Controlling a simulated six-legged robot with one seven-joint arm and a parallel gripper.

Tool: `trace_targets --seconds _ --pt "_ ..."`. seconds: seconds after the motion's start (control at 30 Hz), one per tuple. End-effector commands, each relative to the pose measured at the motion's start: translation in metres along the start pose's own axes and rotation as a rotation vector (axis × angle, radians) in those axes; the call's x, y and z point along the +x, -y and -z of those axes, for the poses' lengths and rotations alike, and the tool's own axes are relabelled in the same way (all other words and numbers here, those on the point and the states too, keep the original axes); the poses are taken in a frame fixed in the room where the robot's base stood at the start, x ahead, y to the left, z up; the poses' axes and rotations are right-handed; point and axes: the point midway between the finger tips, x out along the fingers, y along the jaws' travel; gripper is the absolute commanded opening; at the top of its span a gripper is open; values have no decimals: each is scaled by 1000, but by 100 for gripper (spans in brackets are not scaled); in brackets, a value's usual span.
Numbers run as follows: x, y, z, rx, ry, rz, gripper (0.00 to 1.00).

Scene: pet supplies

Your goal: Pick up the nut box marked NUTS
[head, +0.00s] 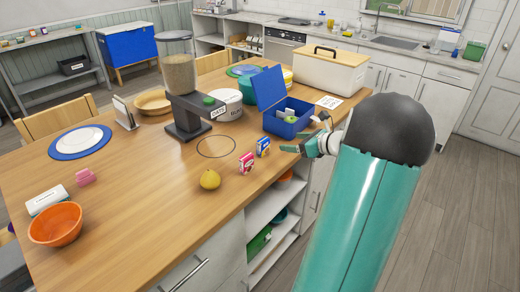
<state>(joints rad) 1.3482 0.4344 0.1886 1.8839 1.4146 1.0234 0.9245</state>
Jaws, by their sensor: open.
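Two small cartons stand on the wooden table near its right edge: a red one (247,162) and a blue one (263,147), a little apart. Both have pale printed fronts. Their print is too small to read, so I cannot tell which is marked NUTS. My gripper (298,143) is just right of the blue carton, near the table edge, with its fingers pointing left toward the cartons. It is open and holds nothing. My own arm hides part of the gripper and the floor behind it.
A yellow pear (210,180) sits left of the red carton. Behind are an open blue box (287,124), a grain dispenser (182,98) and a white bin (327,72) with a wooden lid. An orange bowl (56,224) is front left. The table's front middle is clear.

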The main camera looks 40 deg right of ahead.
Motion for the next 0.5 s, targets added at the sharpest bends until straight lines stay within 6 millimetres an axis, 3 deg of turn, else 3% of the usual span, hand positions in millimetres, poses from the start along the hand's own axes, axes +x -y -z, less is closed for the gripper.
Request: trace_targets --seconds 0.3,0.5 --pt "55 5 2 3 -1 -3 73" --pt "81 5 2 2 0 -1 73"
